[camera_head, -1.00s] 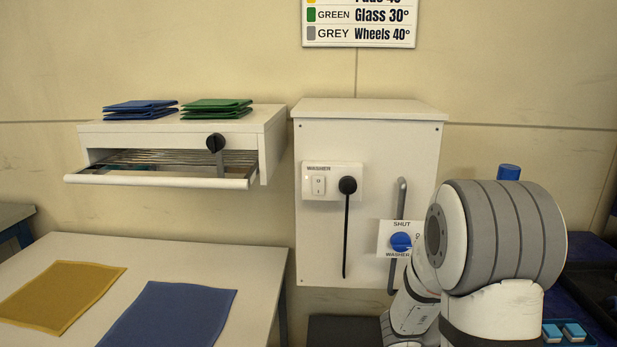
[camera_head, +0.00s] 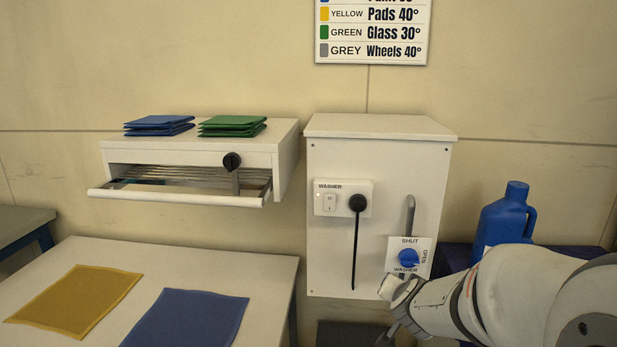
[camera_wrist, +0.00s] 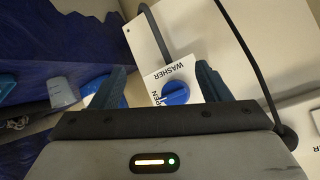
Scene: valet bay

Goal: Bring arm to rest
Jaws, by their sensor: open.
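My arm reaches in from the lower right of the head view, in front of the white washer cabinet (camera_head: 330,250). My gripper (camera_wrist: 160,82) is open in the wrist view, with its two dark fingers apart and nothing held. A round blue knob (camera_wrist: 176,93) on a white washer plate shows beyond the gap between the fingers. I cannot tell how far the fingertips are from it. In the head view the blue knob (camera_head: 408,258) sits between SHUT and WASHER lettering, just above my wrist. The fingers are mostly hidden there.
A blue jug (camera_head: 505,222) stands behind my arm. Left are an open drying drawer (camera_head: 180,196), folded blue and green cloths, and a table (camera_head: 200,262) with yellow and blue cloths.

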